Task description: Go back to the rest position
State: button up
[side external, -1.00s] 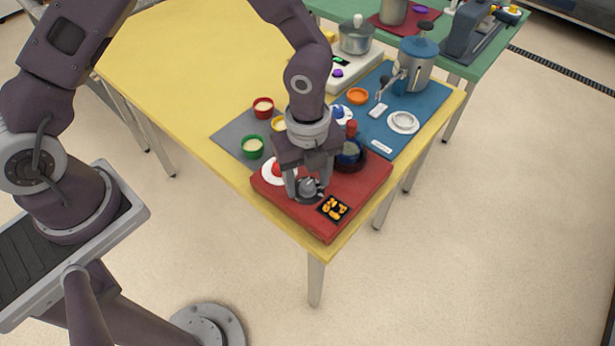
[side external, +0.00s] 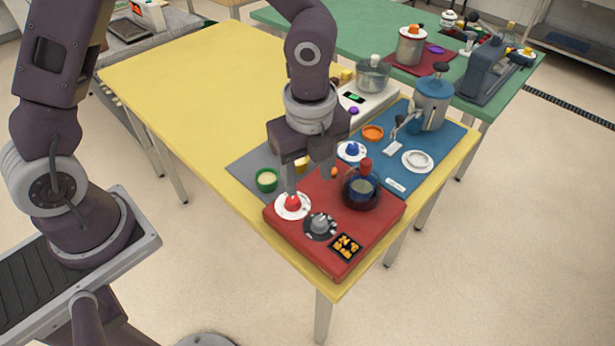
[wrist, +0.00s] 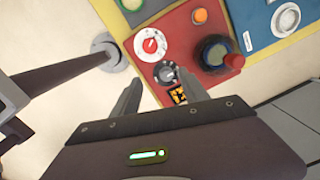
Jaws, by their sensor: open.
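My gripper (side external: 311,184) is open, with nothing between its fingers, and hangs above the red panel (side external: 308,247) on the yellow table's near corner. In the wrist view, its two fingers (wrist: 158,84) are spread, pointing towards the panel (wrist: 181,36). The grey knob on a black disc (side external: 320,225) stands clear of the fingers; it also shows in the wrist view (wrist: 166,73). The red knob on a white dial (side external: 292,205) lies behind the left fingertip in the side view; in the wrist view the dial (wrist: 150,44) appears beyond the fingertips.
The table's left part is clear.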

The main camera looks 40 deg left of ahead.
jog(key=s+a+r+n+t+y, duration=0.15)
jog(key=s+a+r+n, duration=0.25)
jog(key=a+r+n, duration=0.4)
jog(key=s+a+r+n+t+h, duration=0.1)
jog(key=s+r+n, duration=0.3)
jog(key=s+n, duration=0.2)
jog(key=s+a+r+n+t+h, duration=0.1)
jog(key=s+a+r+n+t, duration=0.1)
jog(key=s+r+n, duration=0.2)
jog(key=s+n, duration=0.2)
jog(key=n, duration=0.1)
jog(key=shift+s+a+r, duration=0.15)
jog(key=shift+s, duration=0.1)
